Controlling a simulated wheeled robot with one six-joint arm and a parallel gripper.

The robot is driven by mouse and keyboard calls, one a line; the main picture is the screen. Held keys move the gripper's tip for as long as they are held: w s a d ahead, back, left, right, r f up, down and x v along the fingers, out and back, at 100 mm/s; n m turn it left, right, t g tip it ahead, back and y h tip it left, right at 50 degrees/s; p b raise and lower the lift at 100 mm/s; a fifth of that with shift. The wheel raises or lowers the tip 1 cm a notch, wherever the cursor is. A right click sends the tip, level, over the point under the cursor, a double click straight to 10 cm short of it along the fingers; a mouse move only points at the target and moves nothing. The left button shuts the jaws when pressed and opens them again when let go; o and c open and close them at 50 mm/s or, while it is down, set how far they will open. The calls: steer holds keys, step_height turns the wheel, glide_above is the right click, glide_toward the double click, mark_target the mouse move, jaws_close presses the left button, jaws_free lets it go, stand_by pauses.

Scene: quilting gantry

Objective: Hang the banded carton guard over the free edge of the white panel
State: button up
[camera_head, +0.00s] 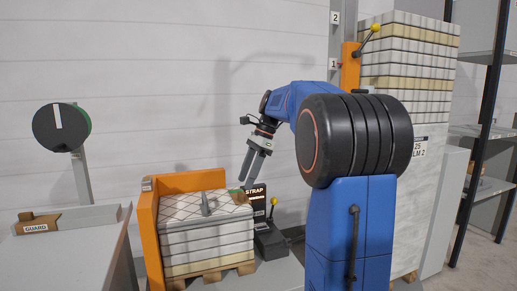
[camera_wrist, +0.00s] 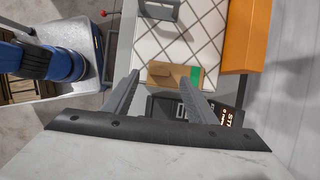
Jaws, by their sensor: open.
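The banded carton guard (camera_head: 238,196), brown with a green band, sits at the near right edge of the white panel (camera_head: 178,206) on top of the stack. In the wrist view the guard (camera_wrist: 170,72) lies along the edge of the white panel (camera_wrist: 200,18), its green band towards the right end. Whether it is hooked over that edge, I cannot tell. My gripper (camera_head: 248,182) is open just above the guard, fingers pointing down. In the wrist view the gripper's fingers (camera_wrist: 160,77) reach towards the guard, apart from each other, with nothing visibly clamped.
An orange upright (camera_head: 150,225) borders the stack on the left. A grey metal handle (camera_head: 206,204) stands on the panel. A dark strap unit (camera_head: 268,238) is right of the stack. Another brown guard (camera_head: 38,222) lies on the grey table (camera_head: 75,250) at left.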

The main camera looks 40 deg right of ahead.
steer(key=v, duration=1.3)
steer(key=shift+d, duration=0.15)
steer(key=shift+s+r, duration=0.1)
steer(key=s+a+f+n+t+h, duration=0.1)
steer(key=s+a+f+n, duration=0.45)
steer(key=a, duration=0.25)
steer(key=s+a+f+n+h, duration=0.1)
steer(key=s+a+f+n, duration=0.4)
steer(key=a, duration=0.3)
steer(key=s+a+f+n+t+h, duration=0.1)
steer(key=s+a+f+n, duration=0.2)
steer(key=s+f, duration=0.6)
steer(key=s+a+f+n+t+h, duration=0.1)
steer(key=s+a+f+n, duration=0.2)
steer(key=s+f+n, duration=0.4)
step_height(320, 180, down, 4)
steer(key=shift+s+f+n+t, duration=0.25)
steer(key=shift+s+n+t, duration=0.1)
steer(key=shift+s, duration=0.55)
steer(key=shift+a, duration=0.1)
steer(key=shift+c, duration=0.7)
